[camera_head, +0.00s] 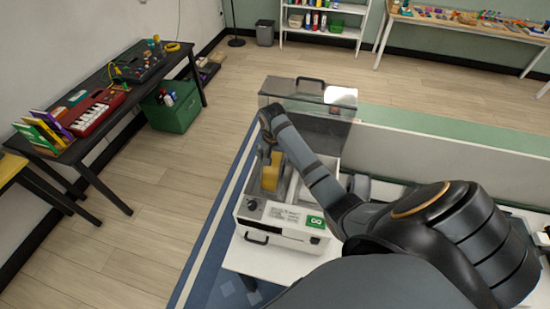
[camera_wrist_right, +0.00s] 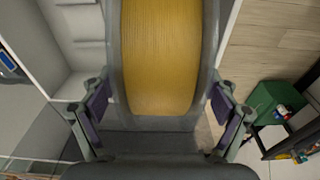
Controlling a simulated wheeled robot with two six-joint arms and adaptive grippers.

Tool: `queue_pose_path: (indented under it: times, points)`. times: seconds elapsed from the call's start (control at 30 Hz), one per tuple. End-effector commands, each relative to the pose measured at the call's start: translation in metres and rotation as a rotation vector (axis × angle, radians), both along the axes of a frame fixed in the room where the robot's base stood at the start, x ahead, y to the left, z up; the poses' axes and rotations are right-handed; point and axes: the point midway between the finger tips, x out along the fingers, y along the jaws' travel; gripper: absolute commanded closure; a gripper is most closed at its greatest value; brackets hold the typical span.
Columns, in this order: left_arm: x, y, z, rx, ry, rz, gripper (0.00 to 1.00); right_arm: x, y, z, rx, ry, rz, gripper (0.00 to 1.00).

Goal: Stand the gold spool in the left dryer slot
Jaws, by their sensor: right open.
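The gold spool (camera_head: 271,175), with grey flanges, stands upright in the left part of the white dryer (camera_head: 275,238), which looks like its left slot. In the right wrist view the spool's gold winding (camera_wrist_right: 160,55) fills the middle, its flanges on edge. My right gripper (camera_head: 266,152) is over the spool from above. Its two fingers lie one on each side of the spool, open, with small gaps visible beside the flanges. The spool's bottom is hidden inside the dryer. My left gripper is out of view.
The dryer's clear lid (camera_head: 325,98) stands open at the back. My right arm covers much of the dryer's right side. A black table (camera_head: 120,95) with a red keyboard and a green crate (camera_head: 172,107) are at the left. The floor between is clear.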

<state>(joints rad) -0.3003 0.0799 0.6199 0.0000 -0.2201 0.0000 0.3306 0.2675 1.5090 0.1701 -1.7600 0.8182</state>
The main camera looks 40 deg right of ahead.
Motion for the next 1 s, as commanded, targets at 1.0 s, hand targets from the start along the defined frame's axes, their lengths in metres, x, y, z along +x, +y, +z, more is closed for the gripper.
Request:
queue_pose_path:
  times: [1.0]
  points:
    - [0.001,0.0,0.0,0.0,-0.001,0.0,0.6,-0.006,0.007,0.075,0.0,0.0,0.0,0.13]
